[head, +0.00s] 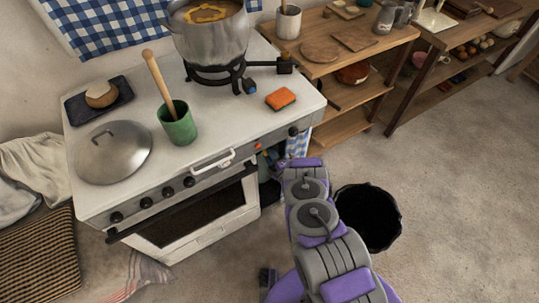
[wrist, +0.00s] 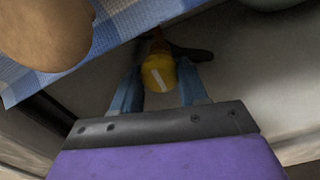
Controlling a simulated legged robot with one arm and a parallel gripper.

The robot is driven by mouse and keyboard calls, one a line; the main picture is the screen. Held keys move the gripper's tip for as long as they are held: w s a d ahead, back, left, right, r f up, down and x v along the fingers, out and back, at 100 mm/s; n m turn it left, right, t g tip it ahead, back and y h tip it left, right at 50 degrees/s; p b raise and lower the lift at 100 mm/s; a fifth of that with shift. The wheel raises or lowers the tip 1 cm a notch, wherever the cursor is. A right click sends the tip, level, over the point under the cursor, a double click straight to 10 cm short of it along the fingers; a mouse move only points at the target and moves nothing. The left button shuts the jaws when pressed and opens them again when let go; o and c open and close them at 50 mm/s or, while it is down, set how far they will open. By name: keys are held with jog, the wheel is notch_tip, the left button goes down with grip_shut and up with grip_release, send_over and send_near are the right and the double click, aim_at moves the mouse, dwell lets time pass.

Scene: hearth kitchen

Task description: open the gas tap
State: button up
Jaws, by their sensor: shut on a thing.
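The gas tap (wrist: 158,74) shows in the wrist view as a yellow knob with a short white line on its face, the line slightly tilted. My gripper (wrist: 159,67) has its two blue fingers on either side of the knob and is shut on it. A dark part sticks out to the right behind the knob. In the head view, my arm reaches to the right side of the white stove (head: 205,154). The tap cannot be made out there, and my gripper is mostly hidden behind the arm.
A blue checked cloth (wrist: 120,25) and a rounded brown thing (wrist: 45,30) are close at the upper left of the wrist view. A black bin (head: 368,218) stands right of my arm. A pot (head: 210,35) sits on the burner. Open floor lies to the right.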

jog(key=shift+s+a+f, duration=0.1)
jog(key=shift+s+f, duration=0.1)
jog(key=shift+f, duration=0.05)
jog(key=o, duration=1.1)
jog(key=shift+w+r, duration=0.1)
jog(key=shift+c, duration=0.2)
jog(key=v, duration=1.7)
